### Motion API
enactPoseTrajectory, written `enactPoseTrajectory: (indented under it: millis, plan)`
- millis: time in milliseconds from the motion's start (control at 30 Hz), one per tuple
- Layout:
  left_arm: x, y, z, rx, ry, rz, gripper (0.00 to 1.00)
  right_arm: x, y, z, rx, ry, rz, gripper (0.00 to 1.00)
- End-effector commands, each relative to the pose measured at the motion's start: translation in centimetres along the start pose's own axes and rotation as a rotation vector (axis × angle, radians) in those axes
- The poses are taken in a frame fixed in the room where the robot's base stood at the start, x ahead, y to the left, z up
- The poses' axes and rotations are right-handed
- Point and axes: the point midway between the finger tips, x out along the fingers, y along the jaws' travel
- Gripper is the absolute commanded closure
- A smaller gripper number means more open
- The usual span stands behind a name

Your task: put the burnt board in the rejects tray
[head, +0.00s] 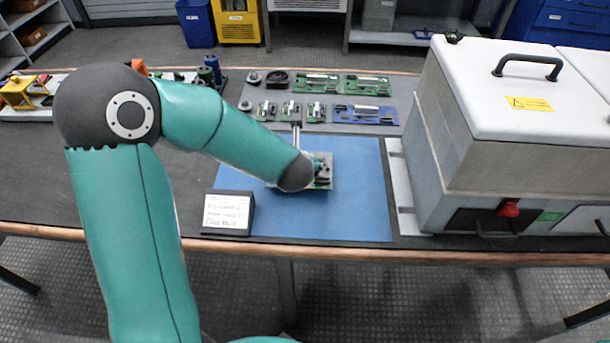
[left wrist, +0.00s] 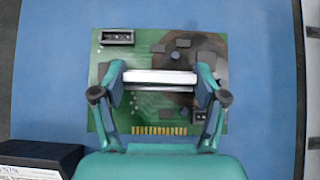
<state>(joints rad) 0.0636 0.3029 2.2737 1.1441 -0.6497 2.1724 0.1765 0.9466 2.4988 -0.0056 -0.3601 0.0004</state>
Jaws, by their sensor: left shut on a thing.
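The burnt board (left wrist: 143,52) is green with a dark scorched patch at its upper right in the left wrist view. In the head view the board (head: 325,184) shows only partly, over the blue mat (head: 362,205); the arm covers the rest. My left gripper (left wrist: 160,78) is shut on the pale bar standing on the board's middle. In the head view this gripper (head: 318,166) is mostly hidden behind the wrist. I cannot tell whether the board touches the mat. I cannot make out a rejects tray. My right gripper is not in view.
A card stand (head: 228,212) stands at the mat's front left. A large lidded machine (head: 510,130) stands to the right. Several boards, one of them blue (head: 364,114), lie behind the mat. A yellow part (head: 18,92) sits at the far left.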

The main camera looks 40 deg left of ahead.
Motion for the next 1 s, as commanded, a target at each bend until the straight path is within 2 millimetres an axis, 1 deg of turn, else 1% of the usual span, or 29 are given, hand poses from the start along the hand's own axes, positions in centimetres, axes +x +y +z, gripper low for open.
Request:
enactPoseTrajectory:
  millis: [33, 167, 433, 533, 567, 700, 1000]
  plan:
    - [0.9, 0.1, -1.0, 0.003, 0.003, 0.003, 0.67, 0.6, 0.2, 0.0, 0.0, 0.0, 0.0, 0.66]
    - [1.9, 0.0, -1.9, 0.002, 0.001, 0.002, 0.67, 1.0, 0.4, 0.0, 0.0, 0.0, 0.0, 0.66]
    - [1.9, 0.0, -1.9, 0.001, 0.0, 0.0, 0.67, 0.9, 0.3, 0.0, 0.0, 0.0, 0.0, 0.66]
    - [2.1, 0.0, -2.1, 0.001, 0.0, 0.0, 0.67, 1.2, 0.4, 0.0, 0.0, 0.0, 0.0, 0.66]
    - [2.1, 0.0, -2.1, 0.001, 0.0, 0.0, 0.26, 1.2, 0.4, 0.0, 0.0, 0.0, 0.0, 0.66]
    - [2.0, -0.1, -2.0, 0.001, 0.001, 0.0, 0.03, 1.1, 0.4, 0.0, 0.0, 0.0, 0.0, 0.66]
    - [2.0, -0.1, -2.0, 0.002, 0.001, 0.0, 0.03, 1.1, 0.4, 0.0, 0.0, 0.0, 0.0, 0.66]
